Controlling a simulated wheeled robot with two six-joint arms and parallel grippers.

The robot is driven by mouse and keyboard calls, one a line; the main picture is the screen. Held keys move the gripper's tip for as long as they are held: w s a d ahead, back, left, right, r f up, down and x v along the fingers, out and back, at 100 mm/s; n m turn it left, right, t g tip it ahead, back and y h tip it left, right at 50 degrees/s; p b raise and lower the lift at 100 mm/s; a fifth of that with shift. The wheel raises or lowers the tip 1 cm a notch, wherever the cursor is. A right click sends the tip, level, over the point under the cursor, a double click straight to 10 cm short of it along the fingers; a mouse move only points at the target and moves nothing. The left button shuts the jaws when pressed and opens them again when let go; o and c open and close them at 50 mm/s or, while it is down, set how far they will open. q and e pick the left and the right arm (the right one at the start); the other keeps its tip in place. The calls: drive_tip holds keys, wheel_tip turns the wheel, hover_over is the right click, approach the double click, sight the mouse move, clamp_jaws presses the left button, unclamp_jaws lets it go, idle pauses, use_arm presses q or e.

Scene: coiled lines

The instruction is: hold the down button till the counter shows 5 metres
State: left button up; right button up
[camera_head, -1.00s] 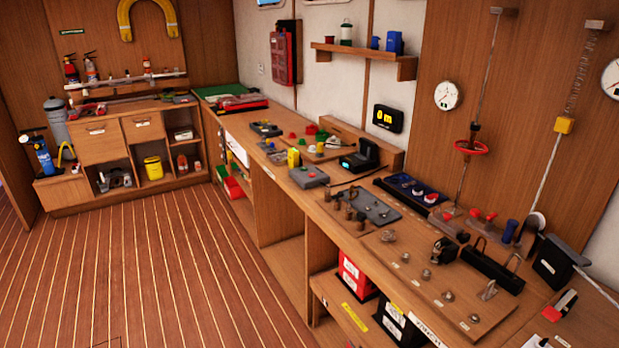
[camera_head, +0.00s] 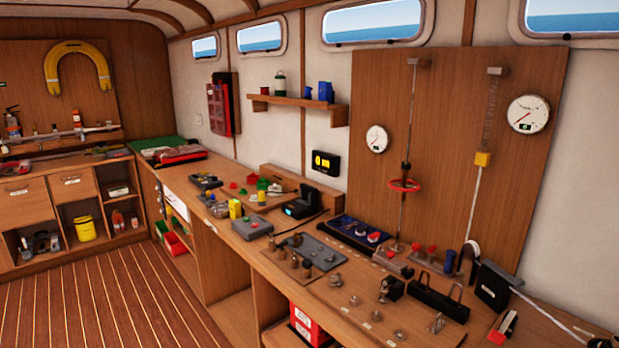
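The counter (camera_head: 326,163) is a small black display with yellow characters on the white wall above the bench. Its characters are too blurred now to read surely. A grey box (camera_head: 252,228) with small coloured buttons lies flat on the bench, below and left of the counter. I cannot tell which of its buttons, if any, is the down button. A black device (camera_head: 300,210) with a small lit screen stands to the right of the grey box. Neither of my grippers shows in this view.
The long wooden bench (camera_head: 345,318) holds several fittings. A grey plate with brown posts (camera_head: 309,252) and a blue-black switch panel (camera_head: 354,234) lie right of the grey box. A wooden board with gauges and rods (camera_head: 450,150) stands behind. The striped floor (camera_head: 100,305) is clear at left.

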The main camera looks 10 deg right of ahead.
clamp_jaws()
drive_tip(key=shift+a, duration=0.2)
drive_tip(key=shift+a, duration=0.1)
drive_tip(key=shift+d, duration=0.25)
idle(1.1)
